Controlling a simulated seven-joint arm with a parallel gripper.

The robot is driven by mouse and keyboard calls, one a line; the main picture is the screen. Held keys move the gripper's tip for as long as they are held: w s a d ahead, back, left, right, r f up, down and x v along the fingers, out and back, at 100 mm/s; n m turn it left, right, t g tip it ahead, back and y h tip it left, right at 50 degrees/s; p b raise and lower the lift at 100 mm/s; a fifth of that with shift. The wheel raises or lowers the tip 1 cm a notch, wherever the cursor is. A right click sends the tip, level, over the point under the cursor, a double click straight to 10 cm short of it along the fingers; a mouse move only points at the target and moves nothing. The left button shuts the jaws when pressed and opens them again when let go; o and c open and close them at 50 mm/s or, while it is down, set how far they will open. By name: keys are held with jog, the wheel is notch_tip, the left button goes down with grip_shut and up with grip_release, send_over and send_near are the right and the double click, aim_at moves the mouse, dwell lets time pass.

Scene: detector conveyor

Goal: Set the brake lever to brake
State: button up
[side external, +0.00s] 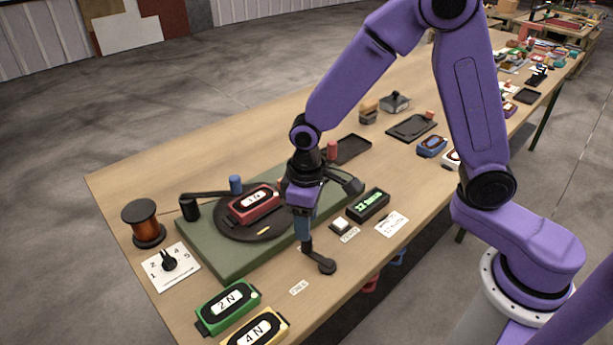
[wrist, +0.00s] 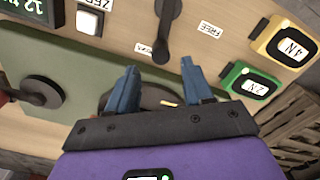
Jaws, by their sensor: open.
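The brake lever (side external: 325,265) is a dark arm with a round end, low at the table's front edge. In the wrist view the lever (wrist: 166,28) runs down from the top edge, its lower end beside one small white label (wrist: 145,48). The FREE label (wrist: 210,29) lies to the right of the lever. My gripper (side external: 304,226) points down just above the lever's upper-left end. In the wrist view my gripper (wrist: 159,68) has its two blue fingers apart, with the lever's lower end just beyond the gap. I cannot tell whether they touch.
A green base (side external: 210,259) carries a dark turntable (side external: 278,230) with a red block (side external: 254,203) on it. A display (side external: 368,204) and white button (side external: 341,223) are right of my gripper. Green (side external: 228,306) and yellow (side external: 256,332) blocks, a dial plate (side external: 158,279) and copper spool (side external: 144,222) are left.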

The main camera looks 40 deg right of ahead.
notch_tip(320, 180, up, 11)
dwell(0.3)
jog(key=shift+r, duration=0.1)
jog(key=s+d+n, duration=0.2)
jog(key=s+d, duration=0.2)
jog(key=s, duration=0.3)
jog(key=s+d+f+n, duration=0.1)
jog(key=s+d+n, duration=0.1)
jog(key=s, duration=0.5)
jog(key=s+d+n, duration=0.2)
jog(key=s+d, duration=0.3)
jog(key=s, duration=0.2)
jog(key=shift+d+f, duration=0.25)
jog(key=shift+d, duration=0.05)
dwell(1.0)
